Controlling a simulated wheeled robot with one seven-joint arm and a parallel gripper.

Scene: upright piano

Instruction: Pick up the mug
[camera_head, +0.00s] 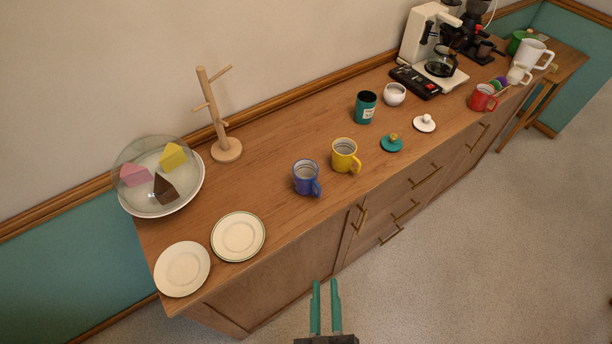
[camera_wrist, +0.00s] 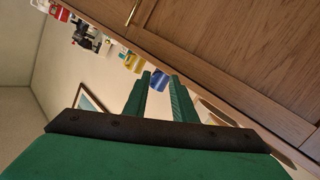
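Three mugs stand upright on the wooden sideboard (camera_head: 290,215) in the head view: a blue mug (camera_head: 305,178), a yellow mug (camera_head: 344,155) right of it, and a red mug (camera_head: 482,97) farther right. The blue mug (camera_wrist: 159,79) also shows in the wrist view just beyond my fingertips, with the yellow mug (camera_wrist: 133,62) to its left. My gripper (camera_head: 325,284) has two green fingers, apart and empty. It is in front of the sideboard, clear of the mugs. The fingers also show in the wrist view (camera_wrist: 159,76).
Two plates (camera_head: 238,236) (camera_head: 182,269) lie at the left front. A wooden mug tree (camera_head: 226,150) and a domed cake dish (camera_head: 190,198) stand behind. A teal canister (camera_head: 365,107), teal lid (camera_head: 391,143) and coffee machine (camera_head: 425,40) are to the right.

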